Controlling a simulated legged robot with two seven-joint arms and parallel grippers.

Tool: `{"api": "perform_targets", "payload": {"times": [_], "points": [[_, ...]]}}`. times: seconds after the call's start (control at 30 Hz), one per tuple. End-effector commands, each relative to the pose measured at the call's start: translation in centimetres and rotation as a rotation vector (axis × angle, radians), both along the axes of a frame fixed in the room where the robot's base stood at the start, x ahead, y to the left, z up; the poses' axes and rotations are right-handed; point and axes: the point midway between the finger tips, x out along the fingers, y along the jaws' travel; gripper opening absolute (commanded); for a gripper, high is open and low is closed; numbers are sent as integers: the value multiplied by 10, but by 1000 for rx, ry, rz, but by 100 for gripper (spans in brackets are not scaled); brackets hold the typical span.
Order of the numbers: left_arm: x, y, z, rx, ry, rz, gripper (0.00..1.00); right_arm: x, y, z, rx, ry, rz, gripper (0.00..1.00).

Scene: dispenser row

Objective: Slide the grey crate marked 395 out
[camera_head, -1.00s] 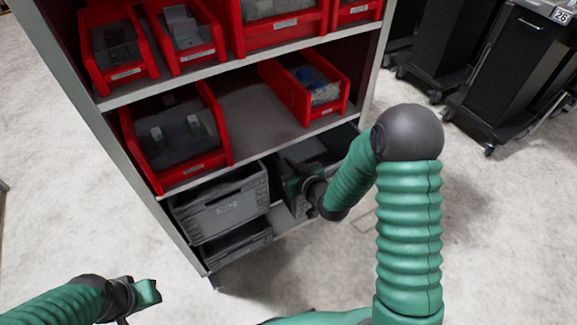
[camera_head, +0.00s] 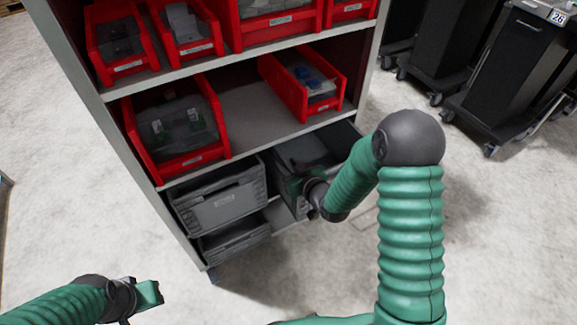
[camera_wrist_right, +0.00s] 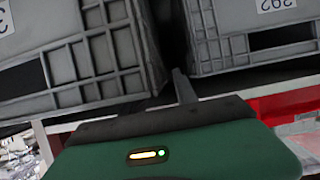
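Two grey crates stand side by side on the lower shelf. The left crate (camera_head: 222,204) sits under the large red bin. The right crate (camera_head: 286,186) stands further out of the shelf, partly covered by my right gripper. I cannot read the number 395 on either. My right gripper (camera_head: 297,187) is at the right crate's front.
Another grey crate (camera_head: 236,243) sits beneath the left one. Black wheeled carts (camera_head: 505,80) stand at the right. The floor (camera_head: 250,290) before the shelf is clear.

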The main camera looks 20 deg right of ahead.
Motion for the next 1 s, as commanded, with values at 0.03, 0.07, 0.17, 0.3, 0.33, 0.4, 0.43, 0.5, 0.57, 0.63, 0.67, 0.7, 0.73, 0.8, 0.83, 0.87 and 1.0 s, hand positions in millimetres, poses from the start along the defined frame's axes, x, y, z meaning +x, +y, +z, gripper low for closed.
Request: {"api": "perform_targets", "payload": {"times": [0.03, 0.07, 0.17, 0.3, 0.33, 0.4, 0.43, 0.5, 0.57, 0.63, 0.67, 0.7, 0.73, 0.8, 0.83, 0.87, 1.0], "points": [[0, 0, 0, 0, 0, 0, 29, 0, 0, 0, 0, -1, 0, 34], [0, 0, 0, 0, 0, 0, 29, 0, 0, 0, 0, -1, 0, 34], [0, 0, 0, 0, 0, 0, 29, 0, 0, 1, 0, -2, 0, 34], [0, 0, 3, 0, 0, 0, 29, -5, -1, 4, -1, -1, 0, 34], [0, 0, 4, 0, 0, 0, 29, -8, -1, 6, -1, -1, 0, 34], [0, 0, 8, 0, 0, 0, 29, -19, -2, 11, 0, 0, -1, 34], [0, 0, 10, 0, 0, 0, 29, -25, -3, 14, -1, 0, -2, 34], [0, 0, 14, 0, 0, 0, 29, -40, -4, 20, 0, 0, 0, 34], [0, 0, 18, 0, 0, 0, 29, -54, -6, 27, 0, 0, -2, 34], [0, 0, 22, 0, 0, 0, 29, -70, -7, 33, -1, 0, -2, 34], [0, 0, 23, 0, 0, 0, 29, -77, -8, 36, 0, 1, -2, 34], [0, 0, 39, 0, 1, 0, 29, -82, -8, 44, 4, 4, -1, 34], [0, 0, 50, 0, 1, 0, 29, -84, -8, 47, 5, 5, 0, 34], [0, 0, 68, 0, -1, 0, 29, -91, -9, 50, 5, 6, 1, 34], [0, 0, 75, 0, -1, 0, 29, -94, -9, 51, 5, 7, 1, 34], [0, 0, 83, 0, -1, 0, 29, -97, -9, 52, 5, 7, 1, 34], [0, 0, 116, 0, 0, 0, 29, -116, -11, 60, 4, 7, -2, 34]]}}
